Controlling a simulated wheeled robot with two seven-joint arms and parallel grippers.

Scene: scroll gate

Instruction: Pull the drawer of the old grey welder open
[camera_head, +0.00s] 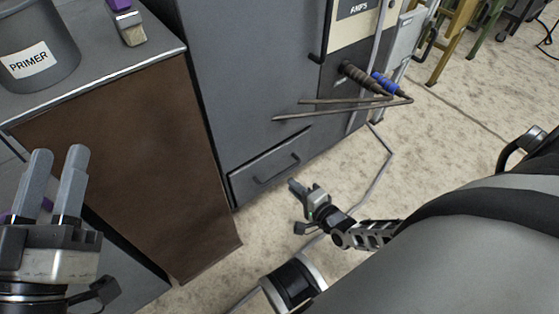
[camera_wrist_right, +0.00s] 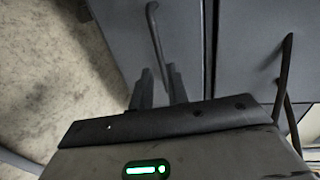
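The old grey welder (camera_head: 255,75) is a tall cabinet in the upper middle of the head view. Its drawer (camera_head: 245,186) is low on the front face and looks flush with it. A thin dark drawer handle (camera_head: 284,169) crosses the drawer. My right gripper (camera_head: 295,188) is just in front of the drawer, low over the floor. In the right wrist view my right gripper (camera_wrist_right: 159,72) has its fingers apart, with the handle (camera_wrist_right: 155,38) just beyond the tips and no visible contact. My left gripper (camera_head: 56,160) is open and empty at the left.
A grey bench with a brown side panel (camera_head: 135,150) stands left of the welder, bearing a primer bucket (camera_head: 38,50) and a brush (camera_head: 130,28). Long rods (camera_head: 330,113) and a blue connector (camera_head: 385,83) stick out above the drawer. A cable (camera_head: 378,180) lies on the floor.

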